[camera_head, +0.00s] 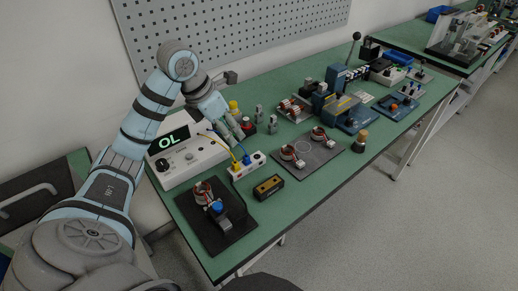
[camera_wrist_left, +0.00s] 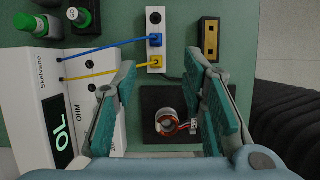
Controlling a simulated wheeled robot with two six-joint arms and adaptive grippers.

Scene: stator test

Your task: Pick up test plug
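A white socket block (camera_head: 258,163) stands on the green bench beside the meter, with a blue plug (camera_head: 236,165) and a yellow plug (camera_head: 247,159) in it. In the left wrist view the blue plug (camera_wrist_left: 155,40) and yellow plug (camera_wrist_left: 156,62) sit in the block (camera_wrist_left: 154,16), with leads running left to the meter (camera_wrist_left: 50,110). One more socket there looks empty. My left gripper (camera_head: 236,127) is above the bench, behind the block in the head view. In the wrist view its fingers (camera_wrist_left: 162,68) are wide apart with nothing between them. My right gripper is not in view.
The meter (camera_head: 180,165) reads OL. A black mat (camera_head: 225,236) with a stator (camera_head: 203,192) lies in front. A black and yellow block (camera_head: 268,187) is right of the socket block.

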